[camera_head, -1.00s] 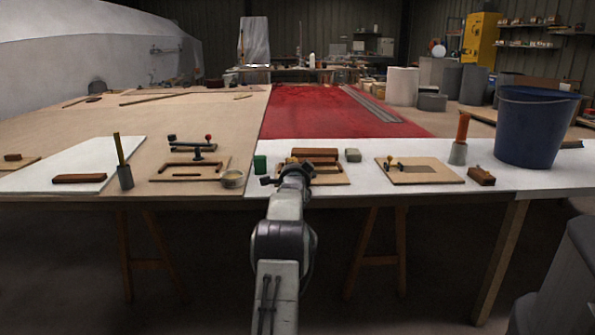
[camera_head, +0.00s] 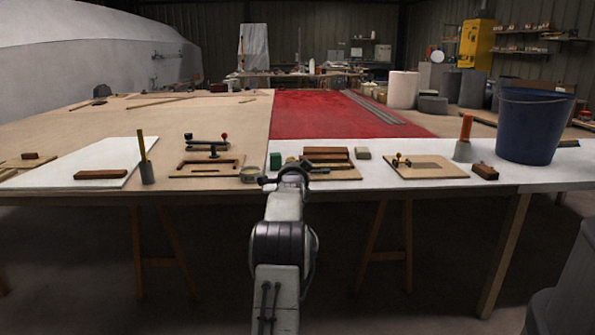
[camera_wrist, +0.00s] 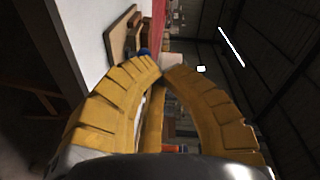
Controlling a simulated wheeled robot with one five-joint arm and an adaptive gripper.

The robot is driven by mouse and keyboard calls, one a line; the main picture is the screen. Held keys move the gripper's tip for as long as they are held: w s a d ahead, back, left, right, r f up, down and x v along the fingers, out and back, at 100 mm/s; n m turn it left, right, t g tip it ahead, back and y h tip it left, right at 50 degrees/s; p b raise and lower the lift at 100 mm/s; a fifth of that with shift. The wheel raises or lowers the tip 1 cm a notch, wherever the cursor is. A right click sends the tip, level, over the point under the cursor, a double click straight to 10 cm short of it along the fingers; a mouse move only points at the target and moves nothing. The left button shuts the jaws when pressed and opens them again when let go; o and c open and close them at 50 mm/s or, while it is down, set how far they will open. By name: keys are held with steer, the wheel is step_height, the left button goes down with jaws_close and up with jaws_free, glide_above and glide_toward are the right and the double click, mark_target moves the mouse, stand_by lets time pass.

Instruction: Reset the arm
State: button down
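My arm reaches up the middle of the head view, with my gripper (camera_head: 290,176) at the near edge of the workbench (camera_head: 240,197). From there it looks to be in front of a wooden board (camera_head: 340,176) holding tools and a brown block. In the wrist view the yellow ribbed fingers of my gripper (camera_wrist: 162,70) curve inward and their tips come together. No object shows held between them. The bench edge and a board (camera_wrist: 122,35) appear sideways beyond the fingertips.
Boards with tools lie to either side. A blue bucket (camera_head: 530,130) stands at the right end. A red sheet (camera_head: 325,115) covers the middle, with clear space on it.

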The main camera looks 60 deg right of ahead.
steer(key=shift+w+a, duration=0.25)
steer(key=shift+a, duration=0.3)
